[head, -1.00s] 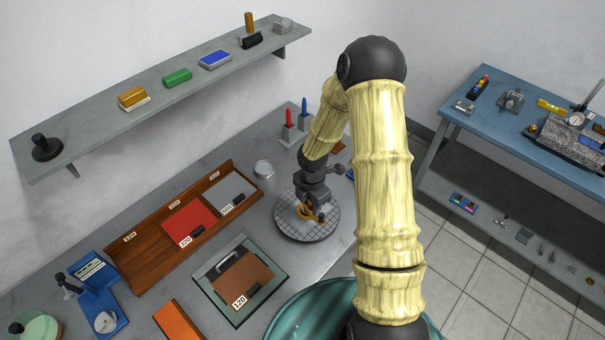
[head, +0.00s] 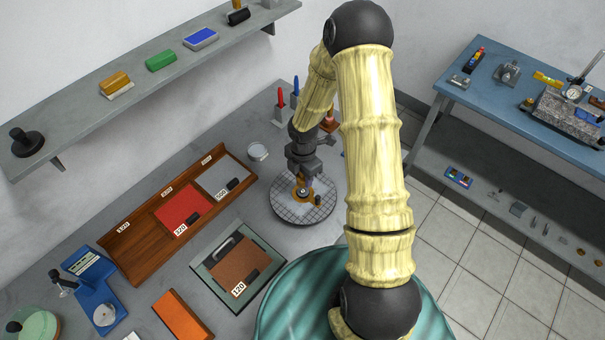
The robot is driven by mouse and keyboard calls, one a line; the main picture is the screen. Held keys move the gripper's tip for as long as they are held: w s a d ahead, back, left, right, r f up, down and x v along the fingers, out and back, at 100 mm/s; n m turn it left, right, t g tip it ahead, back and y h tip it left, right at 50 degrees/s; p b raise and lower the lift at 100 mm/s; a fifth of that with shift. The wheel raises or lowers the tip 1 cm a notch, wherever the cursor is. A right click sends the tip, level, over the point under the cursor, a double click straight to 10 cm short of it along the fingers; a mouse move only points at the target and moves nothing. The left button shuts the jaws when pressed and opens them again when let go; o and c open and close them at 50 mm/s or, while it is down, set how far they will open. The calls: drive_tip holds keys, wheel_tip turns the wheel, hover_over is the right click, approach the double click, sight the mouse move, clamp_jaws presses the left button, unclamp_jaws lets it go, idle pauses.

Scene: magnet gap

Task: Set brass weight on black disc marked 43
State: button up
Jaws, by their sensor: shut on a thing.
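My gripper (head: 303,186) points down over the round gridded grey plate (head: 285,213) on the bench. It is shut on a small brass-coloured piece, which looks like the brass weight (head: 301,197), low over the plate. I cannot tell whether the weight touches what is under it. A small dark knob-like thing (head: 318,201) shows just right of the weight. The fingers hide part of this spot. No black disc with a readable 43 shows.
A wooden tray (head: 130,250) with red and grey sheets lies left of the plate, with a framed brown 120 sheet (head: 238,262) in front. A shelf (head: 75,120) runs along the wall.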

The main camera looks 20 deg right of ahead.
sight(303, 191)
drive_tip(key=shift+f+b, duration=1.8)
drive_tip(key=shift+f, duration=0.8)
drive_tip(key=shift+f, duration=0.2)
drive_tip(key=o, duration=1.3)
drive_tip(key=c, duration=0.5)
drive_tip(key=shift+o, duration=0.2)
drive_tip(key=shift+r+p, duration=2.05)
drive_tip(key=shift+r, duration=0.25)
